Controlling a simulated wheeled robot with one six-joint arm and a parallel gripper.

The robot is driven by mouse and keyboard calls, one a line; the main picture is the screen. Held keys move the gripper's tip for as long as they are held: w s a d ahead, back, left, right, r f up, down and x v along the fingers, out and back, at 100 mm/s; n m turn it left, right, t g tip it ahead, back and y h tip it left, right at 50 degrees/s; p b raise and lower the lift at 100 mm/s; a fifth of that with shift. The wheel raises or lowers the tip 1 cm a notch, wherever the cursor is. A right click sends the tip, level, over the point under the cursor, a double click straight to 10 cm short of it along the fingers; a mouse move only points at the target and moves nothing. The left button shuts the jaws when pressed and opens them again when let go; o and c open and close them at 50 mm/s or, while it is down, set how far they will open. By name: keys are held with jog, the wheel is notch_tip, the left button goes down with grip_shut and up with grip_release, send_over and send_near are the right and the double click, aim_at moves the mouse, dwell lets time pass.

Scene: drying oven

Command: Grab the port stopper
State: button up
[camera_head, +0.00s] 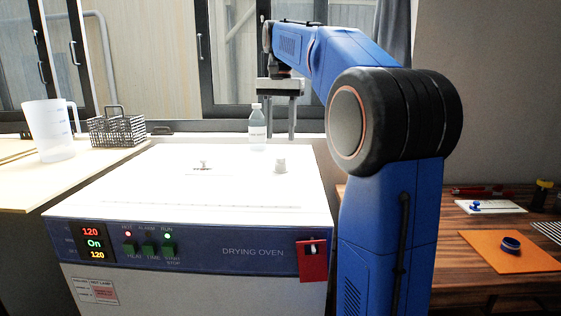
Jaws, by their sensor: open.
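A small pale grey stopper (280,166) sits on the right part of the white top of the drying oven (150,190); it looks like the port stopper. My gripper (281,134) hangs from my blue arm with its fingers pointing down. The fingers are apart, with nothing seen between them. In the picture they are above the stopper, with a visible gap; the exact depth between them cannot be told. A small metal knob (203,165) stands on the oven top left of the stopper.
A clear labelled bottle (257,134) stands at the back of the oven top, close to the left finger in the picture. A measuring jug (48,130) and wire basket (117,130) stand at left. An orange mat (500,262) lies on the wooden table at right.

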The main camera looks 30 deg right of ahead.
aim_at(280, 157)
jog(key=shift+f, duration=3.6)
jog(key=shift+c, duration=0.4)
jog(key=c, duration=1.1)
